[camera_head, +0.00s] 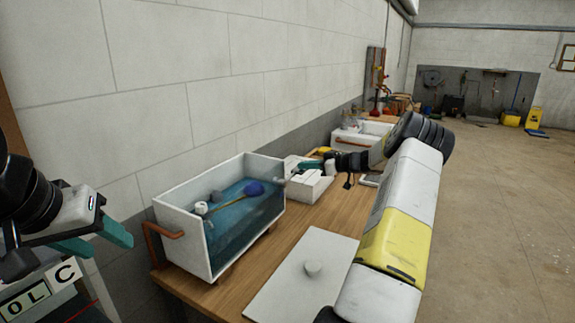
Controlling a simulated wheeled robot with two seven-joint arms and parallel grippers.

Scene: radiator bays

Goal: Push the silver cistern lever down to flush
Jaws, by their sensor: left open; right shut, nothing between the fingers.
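The open white cistern (187,224) stands on the wooden bench, with blue water, a dark blue float ball and a brass-coloured rod inside. A small silver piece at its right end, which looks like the lever (283,181), shows just left of my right gripper. My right gripper (303,168) is shut and empty, its teal fingers pointing left toward that end. I cannot tell whether they touch the lever. My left gripper (97,240) is open and empty at the left, its teal fingers left of the cistern and apart from it.
A copper pipe (163,233) bends at the cistern's left end. White boxes (306,186) and another white basin (350,142) stand farther along. Open floor lies right.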

